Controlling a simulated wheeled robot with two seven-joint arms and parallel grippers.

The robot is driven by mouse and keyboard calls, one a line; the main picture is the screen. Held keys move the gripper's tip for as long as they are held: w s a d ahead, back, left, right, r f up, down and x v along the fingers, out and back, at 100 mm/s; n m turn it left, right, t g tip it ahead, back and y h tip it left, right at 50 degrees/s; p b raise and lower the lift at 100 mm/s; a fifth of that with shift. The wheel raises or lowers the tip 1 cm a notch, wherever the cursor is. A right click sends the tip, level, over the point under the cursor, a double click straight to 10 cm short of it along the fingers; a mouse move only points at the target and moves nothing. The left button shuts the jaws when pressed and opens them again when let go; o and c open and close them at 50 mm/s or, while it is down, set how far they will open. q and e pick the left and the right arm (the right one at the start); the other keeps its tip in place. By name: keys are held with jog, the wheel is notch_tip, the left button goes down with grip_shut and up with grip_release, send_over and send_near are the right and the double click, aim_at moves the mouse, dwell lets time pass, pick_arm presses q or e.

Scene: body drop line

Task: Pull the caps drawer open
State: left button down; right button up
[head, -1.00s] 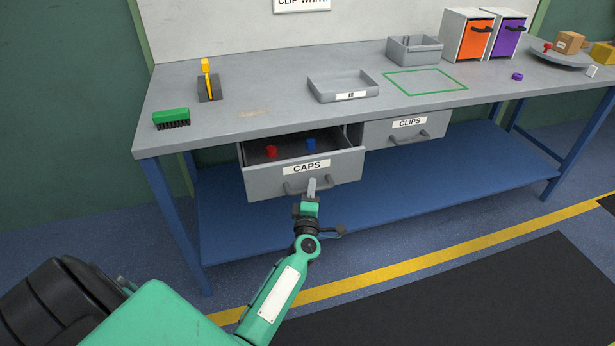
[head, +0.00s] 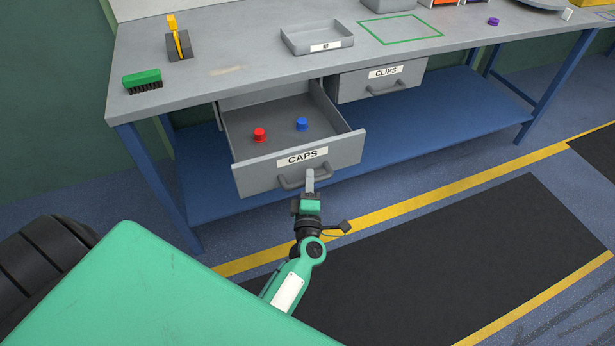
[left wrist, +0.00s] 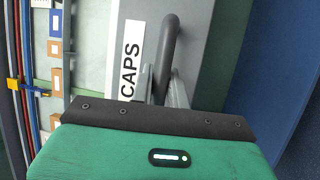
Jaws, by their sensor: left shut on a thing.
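The caps drawer (head: 255,182) is a grey drawer under the left part of the workbench, pulled well out, with a white CAPS label on its front. A red cap (head: 259,134) and a blue cap (head: 301,124) sit inside it. My left gripper (head: 310,178) is shut on the drawer's dark handle (head: 290,182). In the left wrist view the fingers (left wrist: 162,88) are at the handle (left wrist: 168,45), beside the CAPS label (left wrist: 130,65), and partly hide it. My right gripper is not in view.
The clips drawer (head: 350,88) to the right is shut. On the workbench (head: 235,50) are a green brush (head: 142,81), a yellow-handled tool (head: 178,40) and a grey tray (head: 318,38). A blue lower shelf (head: 430,115) lies below. The floor in front is clear.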

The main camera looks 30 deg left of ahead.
pick_arm(q)
jog(key=c, duration=1.4)
grip_release()
jog(key=shift+o, duration=0.2)
